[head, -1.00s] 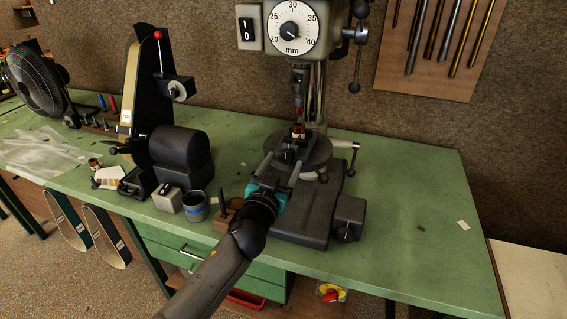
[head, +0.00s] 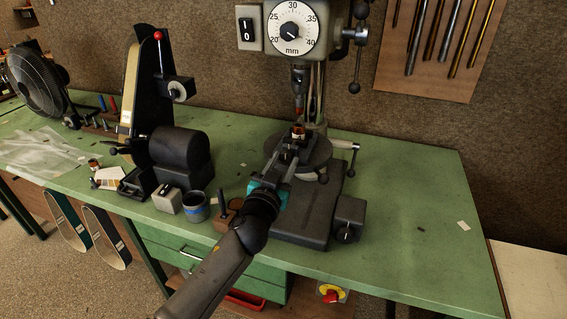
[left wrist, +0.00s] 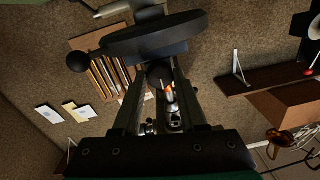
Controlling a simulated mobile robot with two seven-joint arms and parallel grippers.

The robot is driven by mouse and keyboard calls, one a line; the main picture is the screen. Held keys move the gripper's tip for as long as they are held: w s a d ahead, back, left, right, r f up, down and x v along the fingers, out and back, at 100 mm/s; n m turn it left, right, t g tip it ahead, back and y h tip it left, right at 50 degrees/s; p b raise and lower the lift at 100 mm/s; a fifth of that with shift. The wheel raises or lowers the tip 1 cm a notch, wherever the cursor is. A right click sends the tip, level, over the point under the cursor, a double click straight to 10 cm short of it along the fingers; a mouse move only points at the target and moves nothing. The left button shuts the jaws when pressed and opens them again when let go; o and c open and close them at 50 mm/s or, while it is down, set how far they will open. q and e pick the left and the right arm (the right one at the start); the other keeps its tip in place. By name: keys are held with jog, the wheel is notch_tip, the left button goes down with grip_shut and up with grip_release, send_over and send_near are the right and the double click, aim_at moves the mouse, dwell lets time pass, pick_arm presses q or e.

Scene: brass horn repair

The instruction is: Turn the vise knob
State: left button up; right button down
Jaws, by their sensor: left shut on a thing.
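My left gripper (head: 284,160) reaches the front of the vise from the lower left. In the left wrist view, its two fingers close on the dark round vise knob (left wrist: 160,75), just below the table's dark disc (left wrist: 150,36). In the head view the fingers largely hide the knob. My right gripper is not in view.
The drill chuck (head: 298,82) hangs above the vise. A crank handle (head: 346,145) sticks out right of the table. The green bench (head: 410,200) is mostly clear at right.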

pick_arm(q)
grip_shut()
jog(key=shift+m, duration=0.3)
jog(key=shift+f+m, duration=0.1)
jog(key=shift+m, duration=0.8)
jog(key=m, duration=0.3)
jog(key=shift+m+b, duration=0.3)
jog(key=shift+m, duration=0.1)
jog(key=m, duration=0.3)
jog(key=shift+m, duration=0.3)
jog(key=m, duration=0.3)
jog(key=shift+a+m, duration=0.1)
jog(key=shift+m, duration=0.3)
jog(key=m, duration=0.6)
jog(key=shift+m+h+p, duration=0.3)
jog(key=shift+p, duration=0.05)
jog(key=m+p, duration=0.1)
jog(key=m, duration=0.5)
jog(key=shift+m, duration=0.3)
